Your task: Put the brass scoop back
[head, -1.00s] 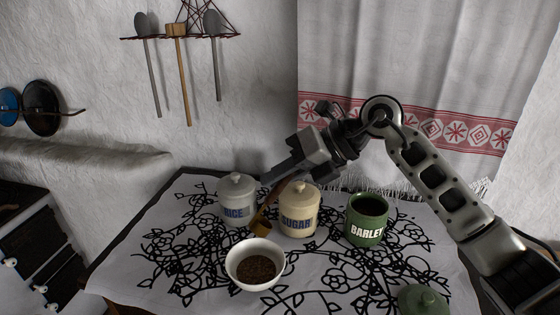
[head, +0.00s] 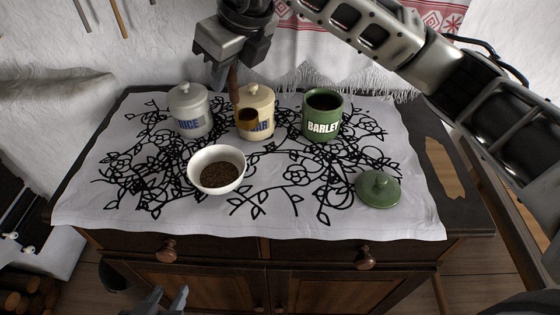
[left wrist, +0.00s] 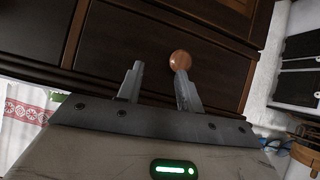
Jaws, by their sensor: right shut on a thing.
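My right gripper (head: 232,72) is shut on the handle of the brass scoop (head: 247,118). The scoop hangs bowl-down in front of the cream SUGAR jar (head: 263,97), hiding part of its lettering; I cannot tell whether they touch. The green BARLEY jar (head: 324,122) stands open to the right, dark inside. Its likely lid, a green knobbed one (head: 378,189), lies on the cloth at front right. A white bowl (head: 198,176) holds brown grains. My left gripper (head: 168,300) is low in front of the cabinet; in the left wrist view its fingers (left wrist: 158,88) are apart and empty.
A lidded white RICE jar (head: 190,112) stands left of the sugar jar. The patterned cloth (head: 110,215) has free room at front left and front middle. Cabinet knobs (head: 365,260) stick out below the top; one wooden knob (left wrist: 180,60) shows beyond my left fingers.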

